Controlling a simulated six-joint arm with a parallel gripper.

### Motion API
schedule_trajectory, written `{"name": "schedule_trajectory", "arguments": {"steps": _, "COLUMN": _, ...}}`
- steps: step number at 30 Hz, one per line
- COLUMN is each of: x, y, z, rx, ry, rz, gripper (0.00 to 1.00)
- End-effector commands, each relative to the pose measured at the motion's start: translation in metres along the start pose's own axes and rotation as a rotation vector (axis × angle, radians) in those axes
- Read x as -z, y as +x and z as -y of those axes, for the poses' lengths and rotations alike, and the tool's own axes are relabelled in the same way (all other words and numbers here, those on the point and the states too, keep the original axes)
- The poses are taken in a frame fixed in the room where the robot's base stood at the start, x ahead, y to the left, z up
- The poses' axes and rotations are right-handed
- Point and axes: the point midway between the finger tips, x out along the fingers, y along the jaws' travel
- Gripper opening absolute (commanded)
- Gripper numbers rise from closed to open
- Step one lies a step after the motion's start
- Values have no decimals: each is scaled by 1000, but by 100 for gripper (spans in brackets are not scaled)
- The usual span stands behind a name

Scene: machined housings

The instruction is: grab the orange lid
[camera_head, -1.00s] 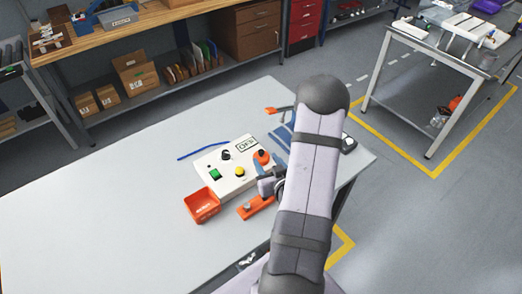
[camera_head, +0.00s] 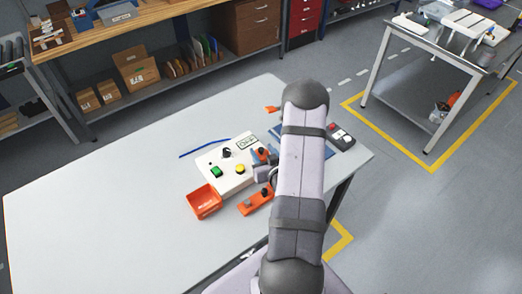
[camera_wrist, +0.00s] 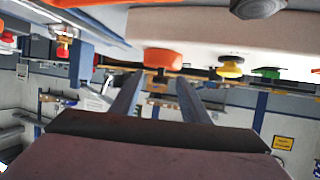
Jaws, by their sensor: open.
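The orange lid (camera_head: 262,154) is a small round cap with a dark knob, at the right end of the white control box (camera_head: 238,180). The wrist view shows the orange lid (camera_wrist: 163,58) upside down, just beyond the fingertips. My gripper (camera_wrist: 159,82) is open and empty, its two fingers apart with the lid and its dark stem roughly between them in line of sight. In the head view my gripper (camera_head: 263,170) is close on the near side of the lid, partly hidden by my arm. I cannot tell whether they touch.
The box also carries a yellow knob (camera_head: 240,169), a green button (camera_head: 217,172) and a black knob. An orange bin (camera_head: 204,203) and an orange block (camera_head: 256,202) lie in front. A dark button unit (camera_head: 341,137) stands right. The table's left is clear.

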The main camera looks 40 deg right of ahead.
Motion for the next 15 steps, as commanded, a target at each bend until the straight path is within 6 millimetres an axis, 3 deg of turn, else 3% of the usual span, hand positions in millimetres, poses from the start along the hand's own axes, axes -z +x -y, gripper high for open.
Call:
{"name": "schedule_trajectory", "arguments": {"steps": 6, "x": 0, "y": 17, "z": 1, "rx": 1, "ry": 0, "rz": 1, "gripper": 42}}
{"name": "schedule_trajectory", "arguments": {"steps": 15, "x": 0, "y": 20, "z": 0, "rx": 0, "ry": 1, "rz": 0, "gripper": 42}}
